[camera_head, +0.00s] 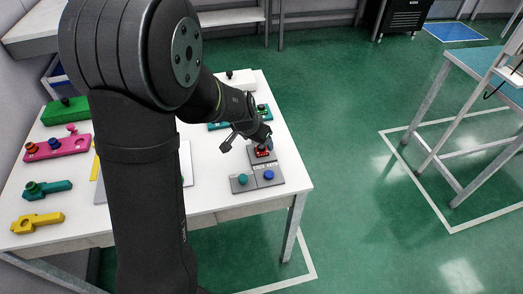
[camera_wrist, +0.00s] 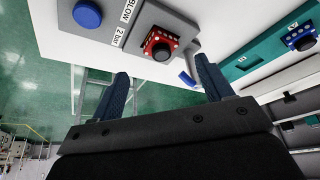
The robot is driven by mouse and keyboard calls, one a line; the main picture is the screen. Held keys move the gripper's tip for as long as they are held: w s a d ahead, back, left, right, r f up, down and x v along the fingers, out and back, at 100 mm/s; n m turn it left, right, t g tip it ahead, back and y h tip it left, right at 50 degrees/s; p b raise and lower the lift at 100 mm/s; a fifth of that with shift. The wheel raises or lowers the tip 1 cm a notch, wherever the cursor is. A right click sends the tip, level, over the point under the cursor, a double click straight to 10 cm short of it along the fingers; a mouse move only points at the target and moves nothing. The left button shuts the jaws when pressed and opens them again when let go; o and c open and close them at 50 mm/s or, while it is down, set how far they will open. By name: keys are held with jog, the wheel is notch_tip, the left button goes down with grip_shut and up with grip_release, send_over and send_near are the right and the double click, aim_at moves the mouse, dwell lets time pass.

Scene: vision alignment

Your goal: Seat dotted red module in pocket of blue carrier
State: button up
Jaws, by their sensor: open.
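The red module (camera_wrist: 160,46) has white dots and a black round knob. It sits on a grey station (camera_wrist: 184,22) in the wrist view, and shows small in the head view (camera_head: 262,153), partly hidden by my gripper. My gripper (camera_wrist: 162,78) is open, its two dark blue fingers apart with nothing between them. The module appears beyond the fingertips, roughly between them. In the head view my gripper (camera_head: 248,142) is low over the station. A teal-blue carrier (camera_wrist: 240,66) holds a blue dotted module (camera_wrist: 300,38); I cannot tell whether it has an empty pocket.
The station has a blue button (camera_wrist: 88,14) and a teal button (camera_head: 242,179). Pink (camera_head: 68,146), teal (camera_head: 58,187) and yellow (camera_head: 45,219) parts and a green block (camera_head: 66,111) lie at the left of the white table (camera_head: 225,205). My arm hides the middle.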

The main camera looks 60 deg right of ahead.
aim_at(261, 147)
jog(key=shift+x, duration=2.8)
jog(key=shift+w+d, duration=0.1)
jog(key=shift+d, duration=0.05)
jog(key=shift+r, duration=0.1)
jog(key=c, duration=1.1)
jog(key=shift+o, duration=0.2)
jog(key=shift+r, duration=0.6)
jog(key=r, duration=0.1)
jog(key=s+r, duration=0.1)
jog(key=r, duration=0.1)
jog(key=shift+r, duration=0.25)
jog(key=s+a+r, duration=0.2)
jog(key=s+r, duration=0.4)
jog(key=s, duration=0.4)
jog(key=shift+a, duration=0.35)
